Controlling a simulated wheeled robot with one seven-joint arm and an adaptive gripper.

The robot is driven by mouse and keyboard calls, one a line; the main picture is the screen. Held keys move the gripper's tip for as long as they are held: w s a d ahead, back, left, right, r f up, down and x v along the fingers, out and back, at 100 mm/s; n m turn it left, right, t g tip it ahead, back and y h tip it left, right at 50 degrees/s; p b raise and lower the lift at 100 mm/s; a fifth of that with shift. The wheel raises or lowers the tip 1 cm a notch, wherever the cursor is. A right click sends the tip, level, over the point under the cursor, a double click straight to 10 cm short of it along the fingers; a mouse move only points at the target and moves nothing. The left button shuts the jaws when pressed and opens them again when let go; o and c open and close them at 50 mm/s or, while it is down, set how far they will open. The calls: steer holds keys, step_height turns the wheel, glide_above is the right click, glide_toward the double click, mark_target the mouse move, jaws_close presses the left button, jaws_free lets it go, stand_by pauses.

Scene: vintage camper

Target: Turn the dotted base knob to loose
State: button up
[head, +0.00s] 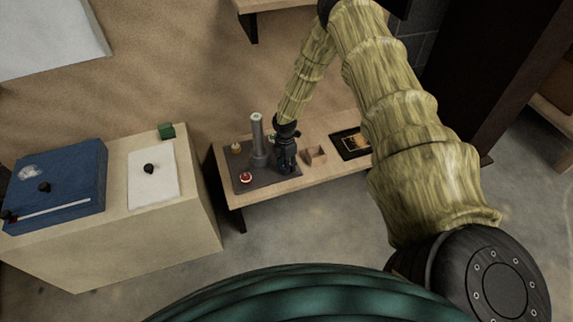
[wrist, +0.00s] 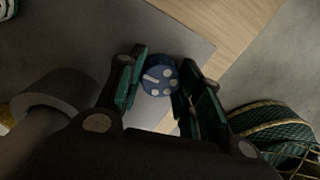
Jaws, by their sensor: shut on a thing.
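The dotted base knob (wrist: 159,81) is blue with white dots and a white line mark. It sits on the dark grey plate (wrist: 185,37), between my two green finger pads in the wrist view. My gripper (wrist: 160,85) is shut on it, pointing down. In the head view my gripper (head: 287,162) stands at the right side of the plate (head: 265,180) and hides the knob. The white line slants across the knob's upper left part. I cannot read any loose or tight marking.
A grey upright post (head: 257,137) stands just left of my gripper. A red and white knob (head: 246,177) and a yellowish piece (head: 236,148) are farther left on the plate.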

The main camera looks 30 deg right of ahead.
steer(key=shift+d, duration=0.15)
steer(key=o, duration=1.1)
steer(key=shift+c, duration=0.2)
step_height(320, 180, up, 12)
steer(key=shift+w, duration=0.3)
